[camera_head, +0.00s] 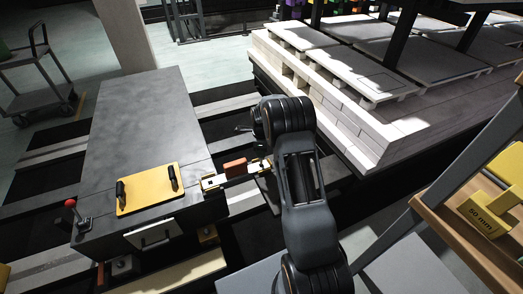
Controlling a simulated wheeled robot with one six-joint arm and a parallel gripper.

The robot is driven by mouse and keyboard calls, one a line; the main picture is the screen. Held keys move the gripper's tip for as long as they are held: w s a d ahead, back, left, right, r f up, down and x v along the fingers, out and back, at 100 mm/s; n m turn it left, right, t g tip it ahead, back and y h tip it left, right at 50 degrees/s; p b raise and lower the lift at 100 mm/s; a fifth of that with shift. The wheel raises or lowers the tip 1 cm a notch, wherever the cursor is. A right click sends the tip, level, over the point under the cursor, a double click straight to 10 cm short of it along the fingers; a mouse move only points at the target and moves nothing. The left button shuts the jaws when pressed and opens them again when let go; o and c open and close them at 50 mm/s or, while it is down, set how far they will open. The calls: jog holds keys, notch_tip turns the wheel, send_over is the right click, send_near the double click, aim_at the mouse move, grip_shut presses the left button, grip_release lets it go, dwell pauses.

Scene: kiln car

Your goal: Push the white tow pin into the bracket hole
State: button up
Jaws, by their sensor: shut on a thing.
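My arm reaches in from the bottom, and its dark joint hides what lies behind and below it. I cannot make out my gripper's jaws or the white tow pin. A pale metal bracket (212,182) with yellow edging sits at the right edge of the dark grey car top. An orange block (235,168) lies in line with it, to its right. A pale end piece (260,165) shows right of the block, partly behind my arm. The bracket hole is too small to tell.
The grey car top (140,110) carries a yellow plate (148,188) with two black handles. A red-knobbed lever (75,212) stands at its front left. A white brick-edged kiln car (345,130) is at the right. A wooden shelf (455,235) is close at the lower right.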

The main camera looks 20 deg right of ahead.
jog(key=shift+f+b, duration=1.5)
jog(key=shift+f, duration=1.05)
jog(key=o, duration=1.3)
jog(key=shift+r, duration=0.3)
jog(key=shift+r+p, duration=1.45)
jog(key=shift+r, duration=0.4)
jog(key=shift+r, duration=0.1)
jog(key=shift+r, duration=0.1)
notch_tip(320, 180, up, 14)
jog(key=p, duration=0.3)
jog(key=shift+f, duration=0.2)
